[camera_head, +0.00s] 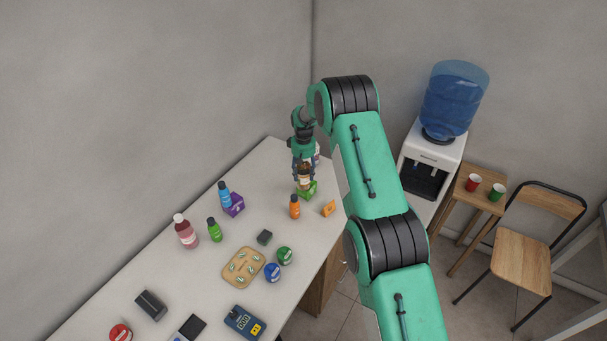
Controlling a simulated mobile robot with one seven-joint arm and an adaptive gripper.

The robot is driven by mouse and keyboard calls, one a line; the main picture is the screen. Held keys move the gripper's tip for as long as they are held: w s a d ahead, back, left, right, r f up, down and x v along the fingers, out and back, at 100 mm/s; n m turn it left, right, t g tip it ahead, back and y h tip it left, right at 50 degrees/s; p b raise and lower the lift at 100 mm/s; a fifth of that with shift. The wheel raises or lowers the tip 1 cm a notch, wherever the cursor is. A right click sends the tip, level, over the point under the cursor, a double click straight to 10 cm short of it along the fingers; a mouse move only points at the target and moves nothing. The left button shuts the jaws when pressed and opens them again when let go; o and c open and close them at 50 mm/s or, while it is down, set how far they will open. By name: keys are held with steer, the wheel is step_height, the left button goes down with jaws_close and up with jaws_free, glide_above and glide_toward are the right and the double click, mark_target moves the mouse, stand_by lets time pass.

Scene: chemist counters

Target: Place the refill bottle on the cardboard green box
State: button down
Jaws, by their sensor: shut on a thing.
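My gripper (303,167) points down near the far right end of the counter. It is shut on a small brown bottle with a pale label (304,181), which I take to be the refill bottle. The bottle looks upright. The green box (309,191) lies directly under and around the bottle's lower end in the picture. I cannot tell whether the bottle touches the box's top or hangs just above it. The gripper hides part of the bottle, and the bottle hides part of the box.
A blue bottle (224,192) is at a purple box (236,206) further left. A pale-and-red item (317,153) shows behind my gripper. The counter (265,170) is clear left of it.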

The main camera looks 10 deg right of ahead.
steer(key=shift+w+f, duration=0.1)
steer(key=shift+f, duration=0.25)
steer(key=shift+f, duration=0.15)
steer(key=c, duration=0.8)
jaws_free()
steer(key=shift+r+b, duration=1)
steer(key=shift+r, duration=5.1)
